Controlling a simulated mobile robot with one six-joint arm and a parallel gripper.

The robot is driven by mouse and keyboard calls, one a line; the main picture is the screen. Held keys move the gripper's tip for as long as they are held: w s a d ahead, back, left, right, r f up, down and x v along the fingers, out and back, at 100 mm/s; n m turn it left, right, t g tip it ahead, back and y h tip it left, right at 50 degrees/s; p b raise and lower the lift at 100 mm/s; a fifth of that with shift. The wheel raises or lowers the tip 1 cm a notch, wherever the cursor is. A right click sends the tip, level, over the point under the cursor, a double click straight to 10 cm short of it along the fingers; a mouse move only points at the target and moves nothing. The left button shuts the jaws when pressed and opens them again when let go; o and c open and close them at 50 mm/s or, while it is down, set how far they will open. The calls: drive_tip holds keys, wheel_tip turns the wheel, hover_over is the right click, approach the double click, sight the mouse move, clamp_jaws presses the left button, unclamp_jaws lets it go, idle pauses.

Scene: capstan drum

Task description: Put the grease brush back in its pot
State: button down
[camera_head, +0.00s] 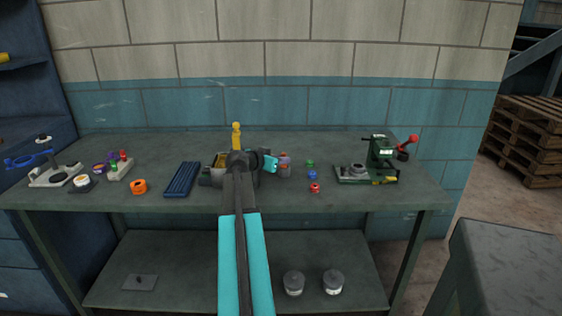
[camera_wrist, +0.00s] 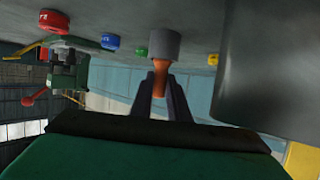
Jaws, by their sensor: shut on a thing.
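In the wrist view, which is upside down, my gripper (camera_wrist: 160,80) is shut on the orange handle of the grease brush (camera_wrist: 160,82). A grey cylindrical pot (camera_wrist: 164,44) stands on the bench, in line with the handle. The brush's lower end meets the pot's rim and is hidden, so I cannot tell how deep it sits. In the head view my gripper (camera_head: 272,163) is just left of the grey pot (camera_head: 285,171), close to its top. The brush is too small to make out clearly there.
Green, blue and red caps (camera_head: 312,175) lie right of the pot. A green machine with a red knob (camera_head: 381,153) stands farther right. A blue tray (camera_head: 182,179) and an orange ring (camera_head: 139,186) lie left. A large dark grey body (camera_wrist: 265,70) is close in the wrist view.

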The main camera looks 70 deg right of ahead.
idle(0.5)
drive_tip(key=c, duration=1.6)
unclamp_jaws()
drive_tip(key=shift+a, duration=0.1)
drive_tip(key=shift+b+v, duration=0.8)
drive_tip(key=shift+v, duration=6.05)
drive_tip(key=shift+s+f, duration=0.1)
